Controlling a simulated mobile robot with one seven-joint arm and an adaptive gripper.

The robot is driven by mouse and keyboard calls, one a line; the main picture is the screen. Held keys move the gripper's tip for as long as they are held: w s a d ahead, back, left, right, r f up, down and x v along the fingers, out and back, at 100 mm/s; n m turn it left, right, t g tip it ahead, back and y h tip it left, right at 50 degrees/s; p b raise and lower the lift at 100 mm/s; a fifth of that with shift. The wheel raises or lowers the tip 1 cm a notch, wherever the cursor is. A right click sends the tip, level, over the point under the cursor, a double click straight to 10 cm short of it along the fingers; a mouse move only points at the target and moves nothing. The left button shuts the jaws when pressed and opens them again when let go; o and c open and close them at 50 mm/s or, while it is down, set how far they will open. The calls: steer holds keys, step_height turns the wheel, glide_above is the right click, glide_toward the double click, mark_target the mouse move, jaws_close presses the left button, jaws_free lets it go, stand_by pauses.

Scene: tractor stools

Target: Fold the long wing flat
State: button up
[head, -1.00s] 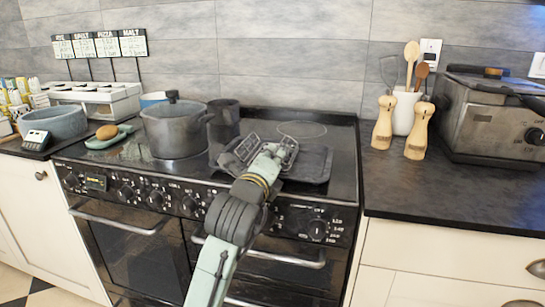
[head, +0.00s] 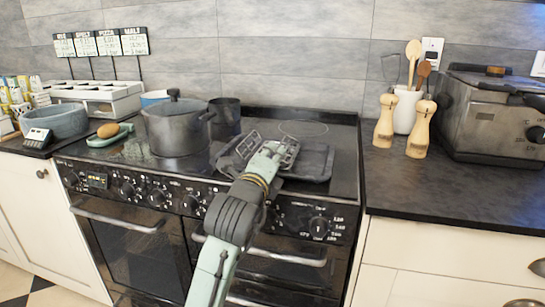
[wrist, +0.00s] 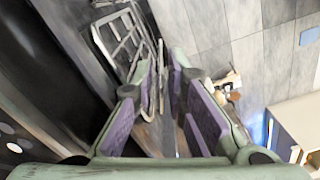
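A dark folding piece lies on the hob. Its flat panel (head: 313,161) is on the right, and a raised, slotted dark wing (head: 238,150) is on the left. I cannot tell for sure which part is the long wing. My gripper (head: 283,150) is over the middle of the piece, hiding part of it. In the wrist view a metal grid frame (wrist: 122,42) is beside the left finger. A thin upright edge (wrist: 160,80) runs between the purple pads of my gripper (wrist: 160,88), with narrow gaps seeming to show on both sides.
A large grey pot (head: 176,127) and a dark smaller pot (head: 226,112) stand to the left on the hob. Wooden mills (head: 420,125), a utensil jar (head: 404,108) and a fryer (head: 492,115) are on the right counter. The counter front there is clear.

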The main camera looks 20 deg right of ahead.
steer(key=v, duration=0.7)
steer(key=shift+s+a, duration=0.15)
steer(key=shift+s, duration=0.05)
steer(key=shift+c, duration=0.4)
